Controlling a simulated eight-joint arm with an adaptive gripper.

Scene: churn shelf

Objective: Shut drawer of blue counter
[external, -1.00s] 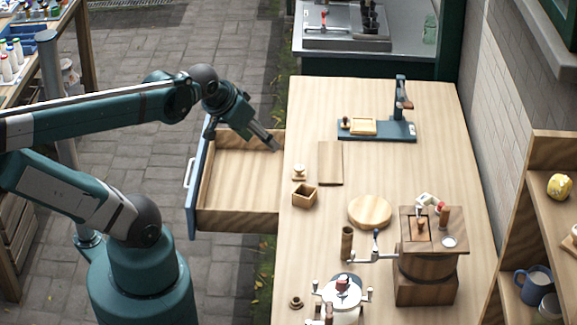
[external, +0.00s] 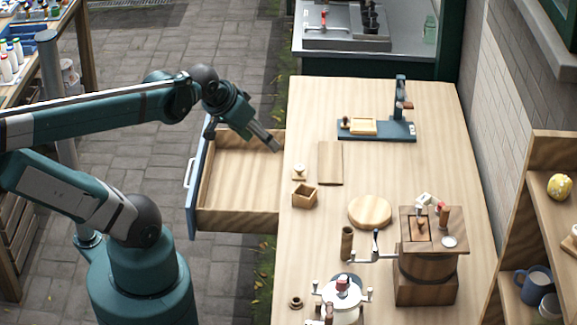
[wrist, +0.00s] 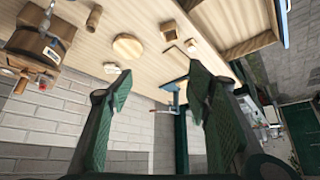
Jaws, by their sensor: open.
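The drawer (external: 240,178) of the blue counter stands pulled out to the left of the countertop (external: 350,215). Its inside is bare wood and looks empty. Its front panel (external: 199,195) is blue, with a pale handle (external: 190,172) on the outer side. The drawer also shows at the upper right of the wrist view (wrist: 240,22). My gripper (external: 276,147) is over the far right part of the drawer, near the counter edge. In the wrist view its two green fingers (wrist: 160,110) are spread wide with nothing between them.
A blue press stand (external: 375,130), a thin board (external: 330,163), a small open box (external: 304,195), a round board (external: 370,211) and a wooden churn (external: 427,255) stand on the countertop. Paved floor lies free left of the drawer. A shelf (external: 550,135) stands at the right.

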